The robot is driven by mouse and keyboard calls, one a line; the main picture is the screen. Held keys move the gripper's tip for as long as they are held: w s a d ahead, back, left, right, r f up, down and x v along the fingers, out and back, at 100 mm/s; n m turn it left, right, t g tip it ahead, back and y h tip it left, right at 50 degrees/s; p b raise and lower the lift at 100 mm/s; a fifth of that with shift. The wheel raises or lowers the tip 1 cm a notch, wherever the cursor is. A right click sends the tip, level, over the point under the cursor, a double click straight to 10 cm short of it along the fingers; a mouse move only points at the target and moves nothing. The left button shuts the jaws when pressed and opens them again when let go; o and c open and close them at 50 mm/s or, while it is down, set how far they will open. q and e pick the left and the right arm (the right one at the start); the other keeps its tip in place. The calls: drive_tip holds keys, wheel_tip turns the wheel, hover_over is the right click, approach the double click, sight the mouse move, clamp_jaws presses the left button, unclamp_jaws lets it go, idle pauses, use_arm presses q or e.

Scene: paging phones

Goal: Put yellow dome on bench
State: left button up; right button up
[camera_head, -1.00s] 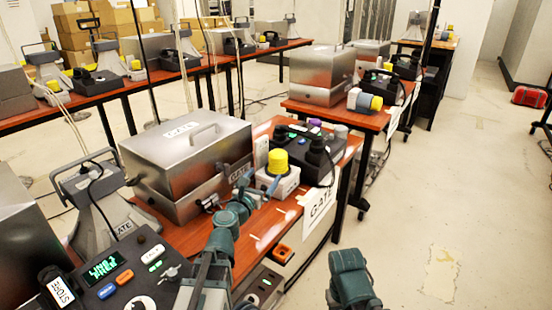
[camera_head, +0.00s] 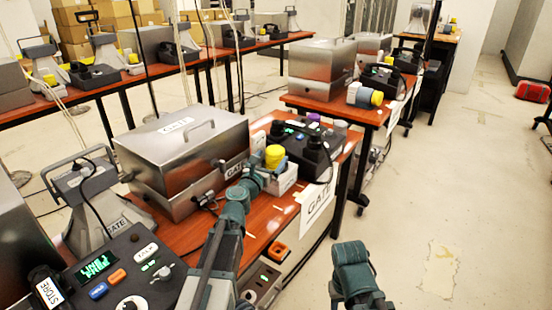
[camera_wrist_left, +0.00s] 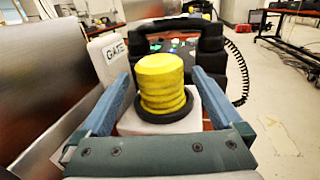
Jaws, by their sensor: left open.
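The yellow dome (camera_head: 275,154) is a ridged yellow cap on a white box (camera_head: 284,180) on the red-brown bench (camera_head: 258,224). In the left wrist view the dome (camera_wrist_left: 160,80) stands upright above a black ring on the white box (camera_wrist_left: 140,124). My left gripper (camera_head: 262,176) is open at the dome, with one finger on either side of it. A gap shows between each finger and the dome. In the head view the gripper hides part of the dome's base and the box. A teal link of my right arm shows at the bottom, without fingers.
A steel case (camera_head: 185,160) stands left of the dome. A black phone console (camera_head: 305,148) is just behind and right of it. A dark console with a green display (camera_head: 97,266) is at the front left. Bare bench top lies in front of the case.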

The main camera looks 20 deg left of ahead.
sight(275, 148)
use_arm(q)
drive_tip(key=w, duration=0.4)
drive_tip(key=shift+w+d+r, duration=0.1)
drive_tip(key=shift+w+d, duration=0.15)
drive_tip(key=shift+w, duration=0.15)
drive_tip(key=c, duration=1.4)
drive_tip(key=shift+r, duration=0.2)
